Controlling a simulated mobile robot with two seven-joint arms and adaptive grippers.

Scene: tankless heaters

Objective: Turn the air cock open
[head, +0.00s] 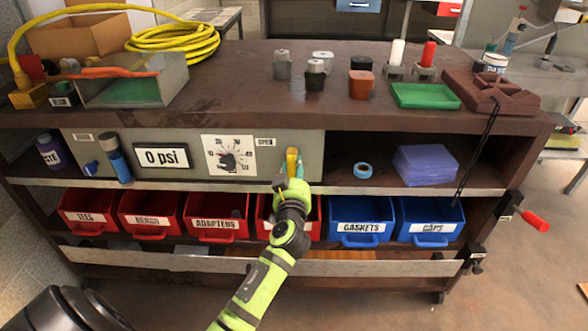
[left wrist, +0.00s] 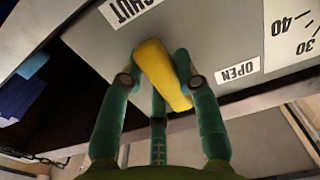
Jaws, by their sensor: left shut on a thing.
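The air cock's yellow handle (head: 292,158) is on the right part of the grey panel (head: 307,141) under the workbench top. It stands roughly upright in the head view. My left gripper (head: 291,179) reaches it from below and is shut on the handle. In the left wrist view, the green fingers (left wrist: 158,85) lie on both sides of the yellow handle (left wrist: 161,72). That view shows an OPEN label (left wrist: 237,71) to the right of the handle and a SHUT label (left wrist: 129,8) above left, both upside down. My right gripper is not in view.
A 0 psi display (head: 162,158) and a dial gauge (head: 229,155) are left of the handle. Below are red bins (head: 216,217) and blue bins (head: 361,220). A shelf edge (head: 360,190) runs just under the panel. Blue-purple sheets (head: 425,165) lie right.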

